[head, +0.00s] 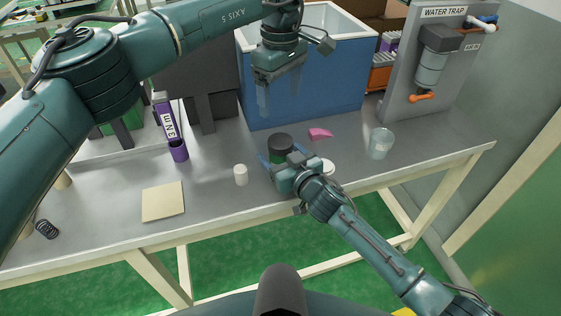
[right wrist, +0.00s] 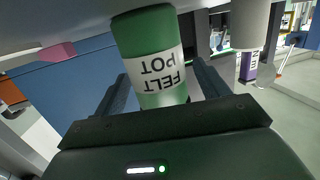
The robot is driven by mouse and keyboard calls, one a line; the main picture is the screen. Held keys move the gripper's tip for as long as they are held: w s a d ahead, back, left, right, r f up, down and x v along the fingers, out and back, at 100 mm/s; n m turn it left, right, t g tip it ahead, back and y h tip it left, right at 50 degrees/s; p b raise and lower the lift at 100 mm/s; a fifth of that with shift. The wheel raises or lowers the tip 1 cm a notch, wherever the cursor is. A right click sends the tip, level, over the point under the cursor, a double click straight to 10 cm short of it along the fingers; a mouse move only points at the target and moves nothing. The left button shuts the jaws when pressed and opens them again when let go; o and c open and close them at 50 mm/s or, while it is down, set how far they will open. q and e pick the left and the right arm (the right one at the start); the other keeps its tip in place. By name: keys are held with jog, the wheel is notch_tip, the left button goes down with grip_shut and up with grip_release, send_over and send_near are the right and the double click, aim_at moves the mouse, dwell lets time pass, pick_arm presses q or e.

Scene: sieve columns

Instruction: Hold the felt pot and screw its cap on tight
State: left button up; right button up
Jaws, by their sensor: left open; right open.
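The felt pot (head: 280,156) stands on the grey bench, green with a dark cap (head: 280,141) on top. How tight the cap sits cannot be told. In the right wrist view the felt pot (right wrist: 148,55) appears upside down, its white label reading FELT POT; the cap is hidden there. My right gripper (head: 275,162) is open, its fingers on either side of the pot; the right wrist view shows the fingers (right wrist: 160,75) with gaps beside the pot. My left gripper (head: 280,95) is open and empty, raised above the bench behind the pot.
A white cylinder (head: 241,175) stands left of the pot and a white disc (head: 328,167) lies right. A blue tub (head: 335,82) stands behind.

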jog(key=v, duration=1.3)
jog(key=shift+p, duration=0.3)
jog(key=shift+d, duration=0.1)
